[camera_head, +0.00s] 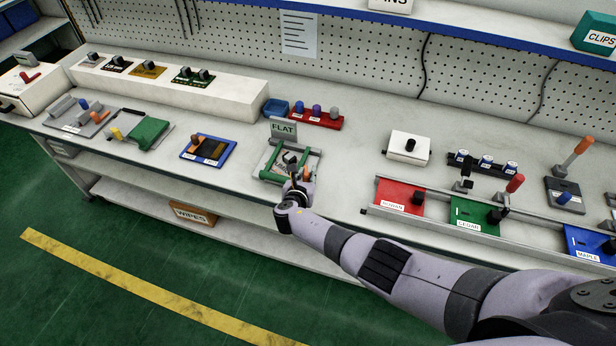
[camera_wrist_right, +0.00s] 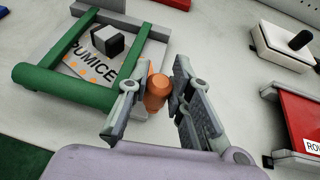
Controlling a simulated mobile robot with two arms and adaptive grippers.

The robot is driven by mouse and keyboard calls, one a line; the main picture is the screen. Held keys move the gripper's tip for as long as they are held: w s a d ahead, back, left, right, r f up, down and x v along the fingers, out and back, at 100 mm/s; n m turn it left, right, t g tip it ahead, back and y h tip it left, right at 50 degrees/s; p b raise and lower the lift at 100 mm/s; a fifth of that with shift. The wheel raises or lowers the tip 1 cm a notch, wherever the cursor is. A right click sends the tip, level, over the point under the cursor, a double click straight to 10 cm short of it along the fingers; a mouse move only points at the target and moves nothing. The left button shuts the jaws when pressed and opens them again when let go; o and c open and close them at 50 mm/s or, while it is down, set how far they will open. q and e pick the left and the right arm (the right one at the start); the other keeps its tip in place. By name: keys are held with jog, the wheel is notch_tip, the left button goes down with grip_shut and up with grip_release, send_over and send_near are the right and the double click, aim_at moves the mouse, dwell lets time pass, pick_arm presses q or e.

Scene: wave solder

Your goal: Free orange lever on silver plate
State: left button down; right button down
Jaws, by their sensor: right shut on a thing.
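My right gripper (camera_head: 299,172) is at the right side of a silver plate (camera_head: 314,157) with a green frame and a FLAT sign behind it. In the right wrist view, my right gripper's fingers (camera_wrist_right: 157,82) stand either side of a rounded orange lever (camera_wrist_right: 157,92) and are shut on it. The lever stands beside the right green bar (camera_wrist_right: 130,72). A light panel marked PUMICE (camera_wrist_right: 92,62) with orange dots and a black knob (camera_wrist_right: 107,41) lies inside the frame. The lever's base is hidden. My left gripper is not in view.
A white box with a black knob (camera_head: 408,148) and a rail with a red board (camera_head: 399,196) stand to the right. A blue-framed board (camera_head: 208,150) lies to the left. A red rack (camera_head: 316,118) is behind. Bare bench lies between them.

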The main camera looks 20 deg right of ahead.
jog(key=shift+w+a+m+h, duration=0.1)
jog(key=shift+m+h, duration=0.2)
jog(key=shift+m, duration=0.1)
jog(key=c, duration=1.4)
grip_release()
jog(key=shift+s+a+r, duration=0.15)
jog(key=shift+s+a, duration=0.2)
jog(key=shift+s, duration=0.15)
jog(key=v, duration=1.1)
jog(key=shift+w+r, duration=0.15)
